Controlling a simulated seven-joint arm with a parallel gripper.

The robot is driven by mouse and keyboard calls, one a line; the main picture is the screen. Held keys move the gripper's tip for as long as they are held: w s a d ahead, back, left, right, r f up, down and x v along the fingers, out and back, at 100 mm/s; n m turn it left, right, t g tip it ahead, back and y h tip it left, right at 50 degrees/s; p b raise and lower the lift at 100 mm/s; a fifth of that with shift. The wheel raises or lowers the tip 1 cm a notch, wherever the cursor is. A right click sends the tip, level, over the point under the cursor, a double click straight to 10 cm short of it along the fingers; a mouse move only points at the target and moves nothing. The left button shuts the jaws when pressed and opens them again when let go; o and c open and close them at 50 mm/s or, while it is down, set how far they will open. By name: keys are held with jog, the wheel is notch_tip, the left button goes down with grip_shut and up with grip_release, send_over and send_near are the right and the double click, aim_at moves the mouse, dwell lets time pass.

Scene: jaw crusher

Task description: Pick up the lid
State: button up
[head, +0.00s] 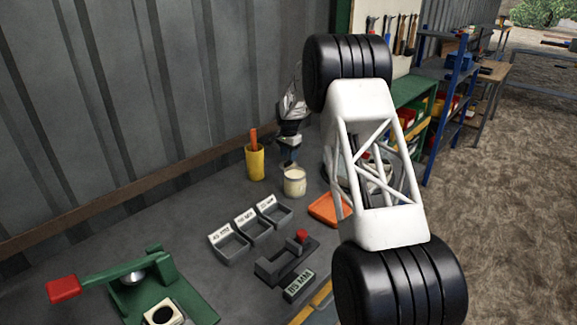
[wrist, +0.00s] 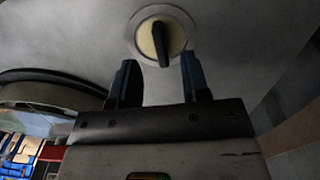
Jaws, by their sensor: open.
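A short cream jar (head: 294,184) stands on the dark bench in the head view. In the wrist view its round cream top (wrist: 147,40) sits inside a pale rim, with a dark upright bar across it. I cannot tell for certain whether this top is the lid, and no other lid shows clearly. My gripper (head: 289,161) points down just above and behind the jar. In the wrist view my gripper (wrist: 159,68) is open and empty, its two dark blue fingers apart, with the cream top beyond and between their tips.
A yellow cup (head: 255,164) with an orange-red handle stands left of the jar. An orange tray (head: 325,210) lies to its right, partly behind my arm. Grey labelled bins (head: 229,244) and a green lever press (head: 130,270) are nearer. A corrugated wall (head: 150,100) bounds the bench.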

aim_at(289, 163)
jog(key=shift+f, duration=1.8)
grip_shut()
